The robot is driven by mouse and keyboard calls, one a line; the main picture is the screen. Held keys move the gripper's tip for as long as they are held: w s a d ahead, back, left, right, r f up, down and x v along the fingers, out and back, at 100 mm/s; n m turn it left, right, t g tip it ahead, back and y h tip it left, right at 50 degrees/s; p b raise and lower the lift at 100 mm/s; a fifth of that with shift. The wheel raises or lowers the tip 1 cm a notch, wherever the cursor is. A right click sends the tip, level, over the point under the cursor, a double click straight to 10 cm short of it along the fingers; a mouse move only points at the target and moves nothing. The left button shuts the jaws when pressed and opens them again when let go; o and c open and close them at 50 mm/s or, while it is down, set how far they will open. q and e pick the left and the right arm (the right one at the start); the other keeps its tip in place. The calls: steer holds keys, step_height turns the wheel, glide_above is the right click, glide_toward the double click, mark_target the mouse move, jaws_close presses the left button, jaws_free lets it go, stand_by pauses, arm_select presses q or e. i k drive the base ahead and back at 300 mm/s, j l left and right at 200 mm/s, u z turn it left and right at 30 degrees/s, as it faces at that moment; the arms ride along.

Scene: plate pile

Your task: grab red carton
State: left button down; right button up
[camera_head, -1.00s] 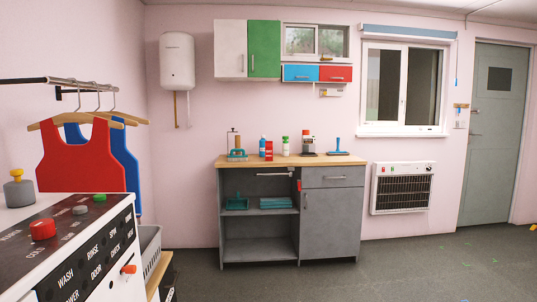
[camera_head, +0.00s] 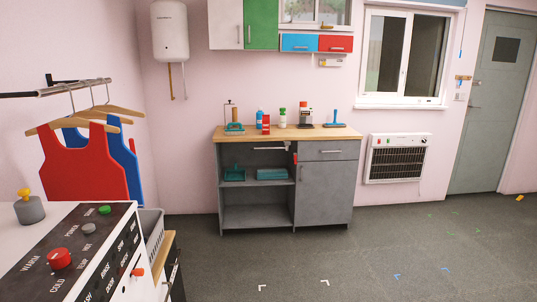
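A small red carton (camera_head: 266,123) stands upright on the wooden worktop (camera_head: 240,138) of the grey cabinet. It is between a blue bottle (camera_head: 259,119) on its left and a white bottle with a green cap (camera_head: 282,118) on its right. Neither of my grippers is in view.
A black and red container (camera_head: 305,117) and a blue tool (camera_head: 335,120) also stand on the worktop. A white machine with knobs (camera_head: 110,211) fills the lower left. Red and blue garments hang above it. Open dark floor (camera_head: 330,260) lies before the cabinet.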

mark_target(265, 119)
steer(key=i+l, duration=0.35)
steer(key=i, duration=0.25)
steer(key=i+l, duration=0.35)
steer(key=i, duration=0.2)
steer(key=i+l, duration=0.35)
steer(key=i, duration=0.25)
steer(key=i+u, duration=0.35)
steer(key=i, duration=1.85)
